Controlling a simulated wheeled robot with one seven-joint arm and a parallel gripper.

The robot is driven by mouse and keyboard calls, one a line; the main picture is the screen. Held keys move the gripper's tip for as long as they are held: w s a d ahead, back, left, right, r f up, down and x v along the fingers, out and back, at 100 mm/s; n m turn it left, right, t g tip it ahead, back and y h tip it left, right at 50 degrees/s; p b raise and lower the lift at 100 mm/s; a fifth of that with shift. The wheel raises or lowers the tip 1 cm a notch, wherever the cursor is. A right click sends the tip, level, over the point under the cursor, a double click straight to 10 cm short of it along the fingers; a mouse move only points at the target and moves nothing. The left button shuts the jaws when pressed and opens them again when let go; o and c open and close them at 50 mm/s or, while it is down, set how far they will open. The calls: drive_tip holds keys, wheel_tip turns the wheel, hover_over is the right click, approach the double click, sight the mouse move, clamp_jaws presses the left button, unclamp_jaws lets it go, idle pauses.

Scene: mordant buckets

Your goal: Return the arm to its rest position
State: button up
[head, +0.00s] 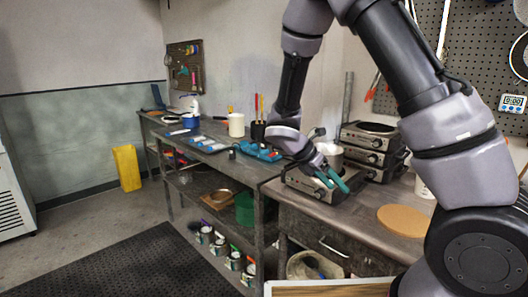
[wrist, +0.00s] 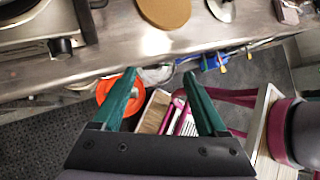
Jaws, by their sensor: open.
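My gripper (head: 338,181) has two green fingers and reaches out over the front edge of the workbench (head: 345,219), beside a hot plate (head: 318,190). In the wrist view my gripper (wrist: 160,76) is open, with nothing between its fingers. The fingers point toward the bench's front edge, and the floor and lower items show below them. My arm is bent, stretching from the right side of the head view up and down to the bench.
A round cork mat (head: 402,221) lies on the bench right of the gripper. Stacked hot plates (head: 372,146) stand behind. An orange round item (wrist: 119,93) is low below the bench edge. Several labelled cans (head: 206,236) stand on the lower shelf. A dark floor mat (head: 125,258) lies clear at left.

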drive_tip(key=s+d+r+m+t+y, duration=0.1)
drive_tip(key=s+r+m+t+y, duration=0.1)
drive_tip(key=r+m, duration=0.7)
drive_tip(key=s+d+r+m+t+y, duration=0.2)
drive_tip(key=s+r+m+y, duration=0.3)
drive_tip(key=s+r+m, duration=0.2)
drive_tip(key=s+d+r+m+t+y, duration=0.1)
drive_tip(key=s+r+m, duration=0.4)
drive_tip(key=r+m, duration=0.6)
drive_tip(key=t+y, duration=0.1)
drive_tip(key=y, duration=0.1)
drive_tip(key=shift+s+d+m+t+y, duration=0.2)
drive_tip(key=shift+d+m+t+y, duration=0.1)
drive_tip(key=shift+m+t, duration=0.1)
